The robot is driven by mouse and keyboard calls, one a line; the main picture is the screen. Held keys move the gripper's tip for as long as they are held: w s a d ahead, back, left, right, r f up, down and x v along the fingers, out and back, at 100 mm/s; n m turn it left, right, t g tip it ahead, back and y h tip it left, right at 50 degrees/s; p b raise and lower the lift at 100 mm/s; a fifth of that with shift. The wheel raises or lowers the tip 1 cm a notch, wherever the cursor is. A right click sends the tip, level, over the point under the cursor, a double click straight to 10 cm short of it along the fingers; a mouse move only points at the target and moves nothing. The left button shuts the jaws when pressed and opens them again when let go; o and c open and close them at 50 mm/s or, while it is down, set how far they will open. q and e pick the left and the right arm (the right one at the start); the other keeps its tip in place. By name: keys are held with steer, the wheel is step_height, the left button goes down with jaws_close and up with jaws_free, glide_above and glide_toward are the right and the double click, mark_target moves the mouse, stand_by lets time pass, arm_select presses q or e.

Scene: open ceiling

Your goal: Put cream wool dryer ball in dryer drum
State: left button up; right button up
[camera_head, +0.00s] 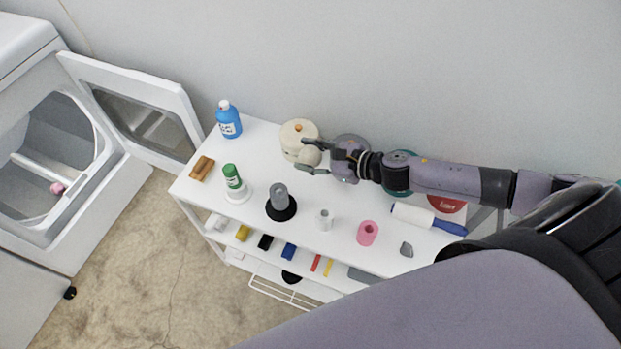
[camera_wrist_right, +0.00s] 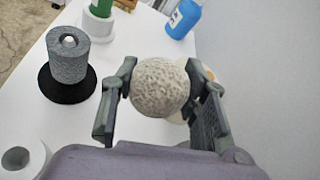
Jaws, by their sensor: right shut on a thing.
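The cream wool dryer ball (camera_wrist_right: 160,87) is held between the fingers of my right gripper (camera_wrist_right: 162,92) in the wrist view. In the head view, my right gripper (camera_head: 322,158) is shut on the ball (camera_head: 311,156) above the white shelf top, in front of a cream lidded pot. The dryer drum (camera_head: 45,160) is at the far left, with its door (camera_head: 140,115) standing open. A small pink thing (camera_head: 57,188) lies inside the drum. My left gripper is not in view.
Bare floor lies between shelf and dryer.

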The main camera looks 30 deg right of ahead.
mark_target(310, 184)
step_height(310, 184, down, 10)
steer(key=shift+r+b, duration=0.2)
steer(key=shift+b, duration=0.3)
steer(key=shift+f, duration=0.15)
steer(key=o, duration=0.6)
steer(key=shift+c, duration=0.2)
steer(key=shift+o, duration=1)
